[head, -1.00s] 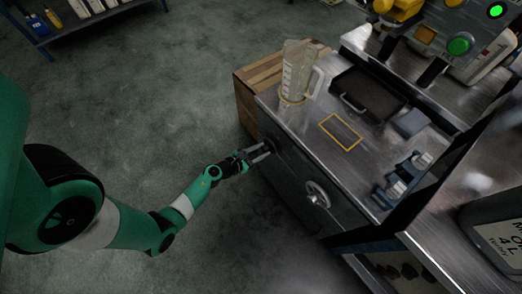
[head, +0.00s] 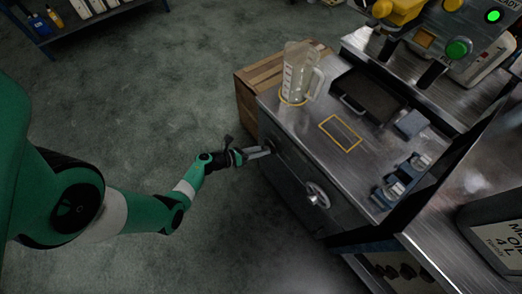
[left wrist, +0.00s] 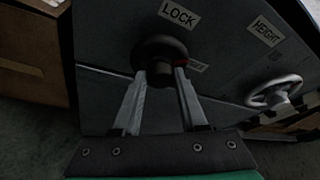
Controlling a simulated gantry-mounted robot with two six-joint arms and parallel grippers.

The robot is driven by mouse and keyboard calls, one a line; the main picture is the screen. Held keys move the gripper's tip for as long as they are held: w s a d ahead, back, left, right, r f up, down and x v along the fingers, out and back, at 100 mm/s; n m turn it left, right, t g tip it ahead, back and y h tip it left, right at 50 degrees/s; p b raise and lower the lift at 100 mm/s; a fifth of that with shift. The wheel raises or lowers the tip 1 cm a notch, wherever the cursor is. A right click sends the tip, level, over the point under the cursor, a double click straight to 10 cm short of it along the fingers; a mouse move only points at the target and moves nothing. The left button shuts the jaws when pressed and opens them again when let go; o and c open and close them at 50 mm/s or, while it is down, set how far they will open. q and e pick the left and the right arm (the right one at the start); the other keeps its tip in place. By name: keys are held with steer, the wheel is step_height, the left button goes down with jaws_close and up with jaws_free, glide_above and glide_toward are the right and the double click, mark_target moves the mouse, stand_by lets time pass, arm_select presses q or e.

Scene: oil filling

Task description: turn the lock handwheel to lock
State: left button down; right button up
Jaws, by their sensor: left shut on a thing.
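The lock handwheel (left wrist: 160,55) is a dark round wheel on the front panel, under a white LOCK label (left wrist: 179,15) in the left wrist view. My left gripper (left wrist: 165,75) has its two fingers on either side of the wheel's hub and is shut on it. In the head view my left gripper (head: 266,150) reaches the left part of the cabinet front, and the wheel is mostly hidden there. A small label below the wheel, with a red mark beside it, is partly covered by a finger. My right gripper is not in view.
A lighter height handwheel (head: 317,195) is on the same panel to the right, under a HEIGHT label (left wrist: 265,31). A clear measuring jug (head: 299,75) stands on the metal bench top (head: 300,122). A wooden crate (head: 247,100) stands beside the cabinet. The floor in front is clear.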

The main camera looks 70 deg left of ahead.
arm_select(q)
steer(key=shift+a+f+n+t+h+b, duration=0.1)
steer(key=shift+n+t+h+b, duration=0.4)
steer(key=shift+n+b, duration=0.6)
steer(key=shift+f+n+t+h+b, duration=0.15)
steer(key=shift+n+t+h+b, duration=0.5)
steer(key=shift+n, duration=0.8)
steer(key=shift+a+f+n+t+h+b, duration=0.1)
steer(key=shift+n+t+h+b, duration=0.25)
steer(key=shift+n+b, duration=0.8)
steer(key=shift+c, duration=2.2)
jaws_free()
steer(key=shift+s, duration=0.15)
